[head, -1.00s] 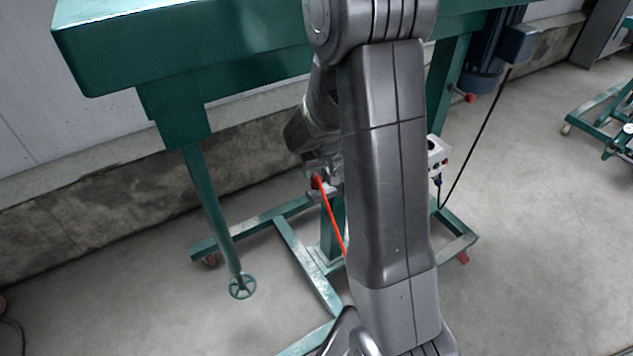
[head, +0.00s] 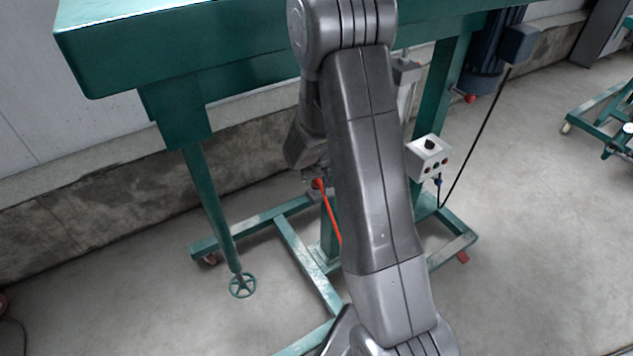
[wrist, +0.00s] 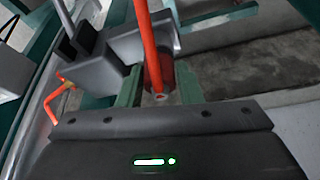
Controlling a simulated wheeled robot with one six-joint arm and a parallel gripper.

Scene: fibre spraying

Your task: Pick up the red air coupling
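The red air coupling (wrist: 161,76) shows in the wrist view in front of my gripper, with a red-orange hose running up from it. In the head view the coupling (head: 318,184) is a small red spot left of my arm, with its hose hanging below. My gripper (wrist: 160,90) has its dark body along the bottom of the wrist view. Two greenish fingers stand either side of the coupling and appear apart from it. Contact is hard to judge. In the head view my arm mostly hides the gripper.
A grey bracket (wrist: 108,72) stands beside the coupling. A green machine (head: 200,50) overhangs the area, with a green wheeled base frame (head: 300,262) below. A grey control box (head: 428,158) with a cable is right of my arm.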

